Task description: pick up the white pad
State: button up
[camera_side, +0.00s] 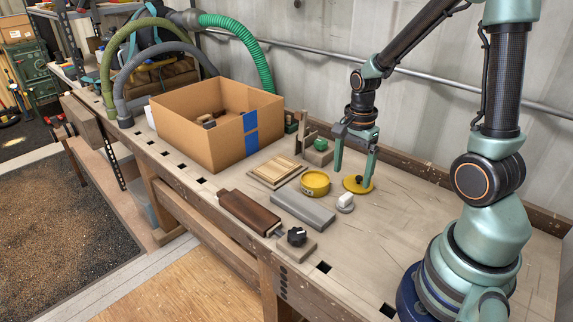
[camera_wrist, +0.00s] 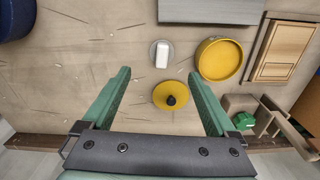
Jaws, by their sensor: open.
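The white pad (camera_side: 346,198) sits on a small round grey base on the bench. In the wrist view the white pad (camera_wrist: 162,54) stands upright in the picture, ahead of the fingertips and between their lines. My gripper (camera_side: 354,178) is open and empty, pointing down behind the pad in the side view. I cannot tell whether the fingertips touch the disc or bench.
A yellow round tin (camera_side: 315,187) and a grey flat bar (camera_side: 303,211) lie close to the pad. Bench right of the pad is clear.

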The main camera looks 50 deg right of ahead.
aim_at(346, 196)
jog(key=shift+w+a+f, duration=0.1)
jog(key=shift+f, duration=2.1)
jog(key=shift+w+a+f, duration=0.1)
jog(key=shift+f, duration=2.1)
jog(key=c, duration=1.4)
